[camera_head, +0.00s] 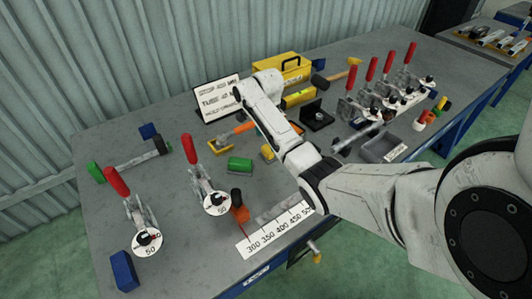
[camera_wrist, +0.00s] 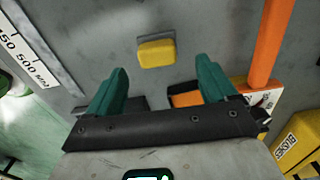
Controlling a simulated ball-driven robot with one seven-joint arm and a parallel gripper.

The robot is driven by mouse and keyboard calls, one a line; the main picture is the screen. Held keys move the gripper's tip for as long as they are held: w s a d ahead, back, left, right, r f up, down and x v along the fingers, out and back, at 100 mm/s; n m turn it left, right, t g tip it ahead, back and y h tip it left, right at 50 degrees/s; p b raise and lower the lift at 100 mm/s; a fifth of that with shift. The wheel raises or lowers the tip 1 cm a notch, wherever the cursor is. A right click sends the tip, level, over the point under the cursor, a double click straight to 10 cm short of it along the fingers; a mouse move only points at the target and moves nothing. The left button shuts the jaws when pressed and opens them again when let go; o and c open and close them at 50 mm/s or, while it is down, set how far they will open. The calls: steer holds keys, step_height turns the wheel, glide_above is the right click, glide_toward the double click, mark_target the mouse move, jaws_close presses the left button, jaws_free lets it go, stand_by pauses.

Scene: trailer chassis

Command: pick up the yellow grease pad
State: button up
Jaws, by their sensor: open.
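In the wrist view the pad appears just beyond the gap between the fingertips. I cannot tell the height between them. The head view does not show the fingers clearly.
An orange bar (camera_wrist: 268,40) lies right of the pad in the wrist view. A yellow bushes box (camera_wrist: 298,143) is at lower right. In the head view a green block (camera_head: 240,164), a red-handled clamp (camera_head: 196,165) and a ruler plate (camera_head: 275,230) are nearby.

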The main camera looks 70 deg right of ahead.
mark_target(268, 148)
steer(key=shift+s+a+f+p, duration=0.1)
steer(key=shift+f+p, duration=0.1)
steer(key=shift+f, duration=1.3)
steer(key=shift+a+f+p, duration=0.1)
steer(key=shift+f+p, duration=0.1)
steer(key=shift+f, duration=1.25)
steer(key=shift+c, duration=0.2)
steer(key=shift+d, duration=0.1)
steer(key=c, duration=1.1)
steer(key=shift+r, duration=0.15)
